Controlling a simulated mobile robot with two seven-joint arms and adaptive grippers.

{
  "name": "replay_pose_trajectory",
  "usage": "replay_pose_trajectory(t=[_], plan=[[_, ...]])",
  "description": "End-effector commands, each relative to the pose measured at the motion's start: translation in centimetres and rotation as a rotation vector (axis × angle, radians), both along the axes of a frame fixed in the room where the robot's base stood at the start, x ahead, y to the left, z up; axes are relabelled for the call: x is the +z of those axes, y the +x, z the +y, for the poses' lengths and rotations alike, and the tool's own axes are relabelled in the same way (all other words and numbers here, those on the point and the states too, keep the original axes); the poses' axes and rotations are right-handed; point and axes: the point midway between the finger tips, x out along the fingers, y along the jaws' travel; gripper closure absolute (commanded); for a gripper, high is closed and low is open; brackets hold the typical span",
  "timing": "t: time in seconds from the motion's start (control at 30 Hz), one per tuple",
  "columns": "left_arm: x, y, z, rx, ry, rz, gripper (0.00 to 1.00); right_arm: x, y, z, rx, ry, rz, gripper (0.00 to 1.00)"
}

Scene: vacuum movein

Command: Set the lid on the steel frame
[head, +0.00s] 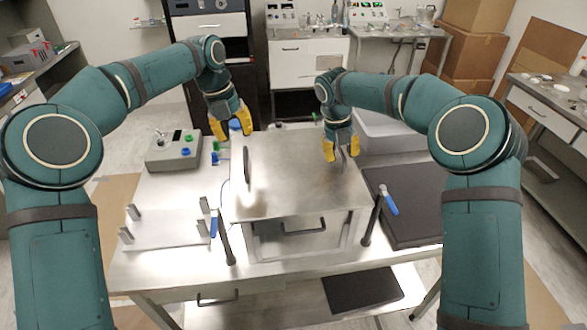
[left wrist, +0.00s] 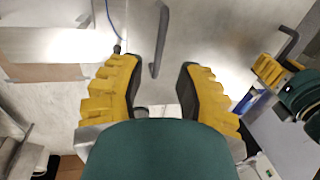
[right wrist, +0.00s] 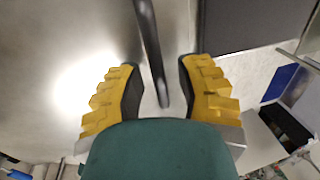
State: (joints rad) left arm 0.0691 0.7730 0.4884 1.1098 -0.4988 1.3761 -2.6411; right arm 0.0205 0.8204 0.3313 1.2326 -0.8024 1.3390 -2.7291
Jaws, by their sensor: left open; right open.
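The steel lid (head: 290,185) is a flat, shiny plate lying level over the steel frame (head: 290,245) on the table; whether it is fully seated is unclear. It has a dark bar handle at its left (head: 246,168) and another at its right (head: 343,160). My left gripper (head: 232,131) is open and empty behind the left handle; in the left wrist view this handle (left wrist: 158,45) lies ahead, between the finger lines. My right gripper (head: 341,158) is open at the right handle, which runs between the spread fingers in the right wrist view (right wrist: 150,50).
A grey control box (head: 174,152) and a plate with posts (head: 160,230) stand left on the table (head: 180,270). A dark mat (head: 405,215) and a pale bin (head: 385,133) are at right.

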Motion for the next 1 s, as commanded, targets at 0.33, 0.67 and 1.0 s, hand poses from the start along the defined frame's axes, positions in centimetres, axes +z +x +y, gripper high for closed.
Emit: replay_pose_trajectory(t=[0.33,0.67,1.0], plan=[[3.6,-0.1,0.6,0.000,-0.001,0.000,0.65,0.1,0.0,0.0,0.000,0.000,-0.001,0.66],[3.8,-0.1,0.7,0.000,-0.001,0.000,0.65,4.8,0.0,1.0,0.000,0.001,-0.005,0.66],[3.7,-0.1,0.7,0.000,-0.001,0.000,0.65,10.6,-0.2,2.1,0.001,0.000,-0.003,0.66]])
